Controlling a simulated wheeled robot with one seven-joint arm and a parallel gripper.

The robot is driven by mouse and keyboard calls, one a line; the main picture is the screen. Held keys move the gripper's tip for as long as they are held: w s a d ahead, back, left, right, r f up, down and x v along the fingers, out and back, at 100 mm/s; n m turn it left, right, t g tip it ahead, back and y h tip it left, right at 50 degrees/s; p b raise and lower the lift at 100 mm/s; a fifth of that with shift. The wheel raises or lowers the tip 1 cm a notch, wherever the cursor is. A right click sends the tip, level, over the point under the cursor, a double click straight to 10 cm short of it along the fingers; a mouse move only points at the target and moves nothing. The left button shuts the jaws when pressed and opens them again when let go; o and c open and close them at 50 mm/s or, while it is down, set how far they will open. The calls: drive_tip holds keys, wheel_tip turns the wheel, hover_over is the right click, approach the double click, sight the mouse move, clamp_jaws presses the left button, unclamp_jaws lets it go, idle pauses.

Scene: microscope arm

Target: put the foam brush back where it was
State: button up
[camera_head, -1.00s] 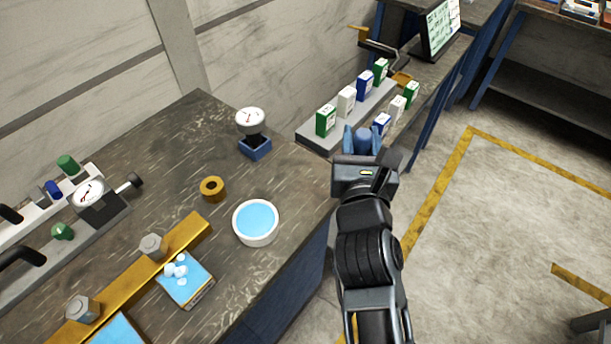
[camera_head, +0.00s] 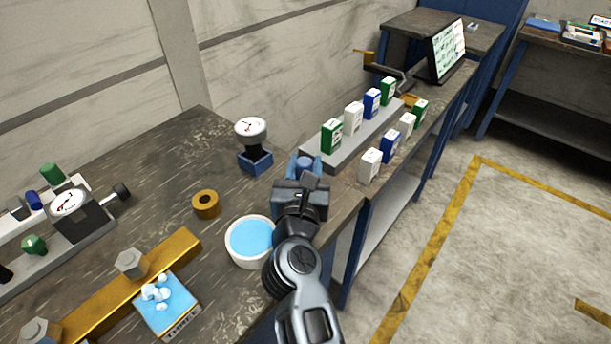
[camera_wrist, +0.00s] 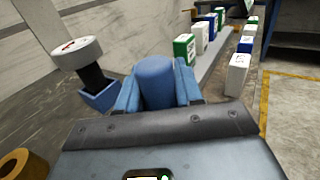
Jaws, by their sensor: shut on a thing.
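My gripper (camera_head: 304,174) is over the worktable near its right corner, between the dial gauge and the row of small boxes. Its blue fingers are shut on a blue rounded piece, which I take for the foam brush (camera_wrist: 156,84). In the wrist view the piece stands up between the two fingers; its lower part is hidden behind the gripper body. The head view shows only its top. A white bowl (camera_head: 238,262) with light blue contents is left of and below my gripper.
A dial gauge (camera_head: 250,130) in a blue holder (camera_head: 255,162) stands close to the left of my gripper. Boxes stand on and beside a grey ledge (camera_head: 346,158) to the right. A brass ring (camera_head: 205,204) and brass bar (camera_head: 178,252) lie left. Some table between is bare.

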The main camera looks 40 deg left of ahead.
drive_tip(key=shift+f, duration=0.45)
drive_tip(key=shift+f, duration=0.1)
drive_tip(key=o, duration=1)
drive_tip(key=shift+o, duration=0.2)
drive_tip(key=v, duration=1.2)
drive_tip(key=shift+d, duration=0.1)
